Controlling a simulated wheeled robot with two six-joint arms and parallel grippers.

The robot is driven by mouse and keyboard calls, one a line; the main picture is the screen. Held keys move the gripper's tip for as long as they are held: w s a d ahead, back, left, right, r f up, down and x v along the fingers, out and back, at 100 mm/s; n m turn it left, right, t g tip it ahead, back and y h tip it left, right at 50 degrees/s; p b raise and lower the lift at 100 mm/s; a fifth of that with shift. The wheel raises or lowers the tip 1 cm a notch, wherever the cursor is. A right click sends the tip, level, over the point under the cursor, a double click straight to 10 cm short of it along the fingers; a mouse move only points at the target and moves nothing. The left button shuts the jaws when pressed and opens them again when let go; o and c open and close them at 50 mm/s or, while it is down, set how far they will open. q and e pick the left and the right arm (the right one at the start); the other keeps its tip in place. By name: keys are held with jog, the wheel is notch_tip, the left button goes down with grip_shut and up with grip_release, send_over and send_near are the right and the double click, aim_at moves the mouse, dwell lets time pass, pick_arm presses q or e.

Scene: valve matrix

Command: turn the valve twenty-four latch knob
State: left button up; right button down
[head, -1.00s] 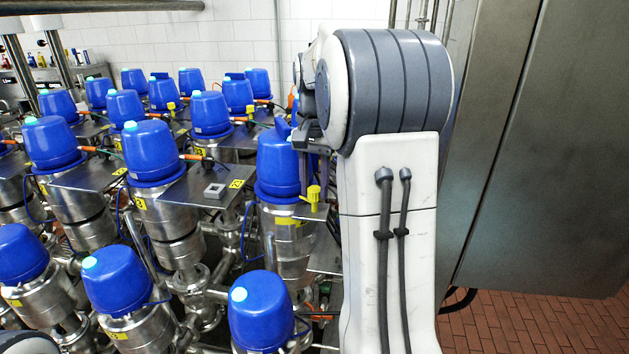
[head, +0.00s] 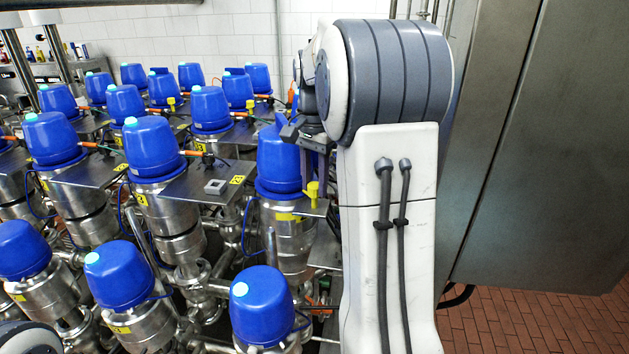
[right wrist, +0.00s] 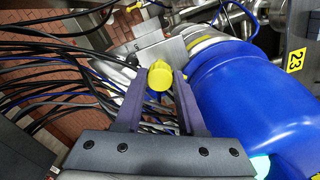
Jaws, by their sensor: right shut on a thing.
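A small yellow latch knob (head: 313,190) stands on a metal bracket plate beside a blue-capped valve (head: 277,165), just left of my right arm. In the right wrist view the yellow knob (right wrist: 160,77) sits between the two dark fingers of my right gripper (right wrist: 159,84), which is shut on it. In the head view my right gripper (head: 316,165) reaches down to the knob, partly hidden by its own wrist. I cannot read a twenty-four on this valve. My left gripper is not in view.
Rows of blue-capped steel valves (head: 152,148) fill the left and middle. A yellow 23 label (right wrist: 296,60) shows in the wrist view. Black cables (right wrist: 50,75) run beside the fingers. A large metal cabinet (head: 560,150) stands at right above a brick floor (head: 530,318).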

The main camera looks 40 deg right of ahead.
aim_at(314, 185)
jog(key=c, duration=0.5)
grip_release()
notch_tip(314, 185, up, 10)
jog(key=b, duration=0.1)
jog(key=shift+r, duration=0.25)
jog(key=s+a+f+n+b, duration=0.25)
jog(key=a+f+n, duration=0.45)
jog(key=a, duration=0.6)
jog(key=s+a+f+n+b, duration=0.2)
jog(key=a+f+n+b, duration=0.25)
jog(key=a+f, duration=0.65)
jog(key=s+a+f+n+b, duration=0.1)
jog(key=s+a+f+n, duration=0.3)
jog(key=s+f, duration=0.3)
jog(key=s+a+f+n+y+b, duration=0.1)
jog(key=s+a+f+n+b, duration=0.1)
jog(key=s+a+f+n, duration=0.3)
jog(key=s+f+n, duration=0.1)
jog(key=s+n, duration=0.1)
jog(key=s, duration=0.2)
jog(key=shift+s+f, duration=0.2)
jog(key=shift+f, duration=0.15)
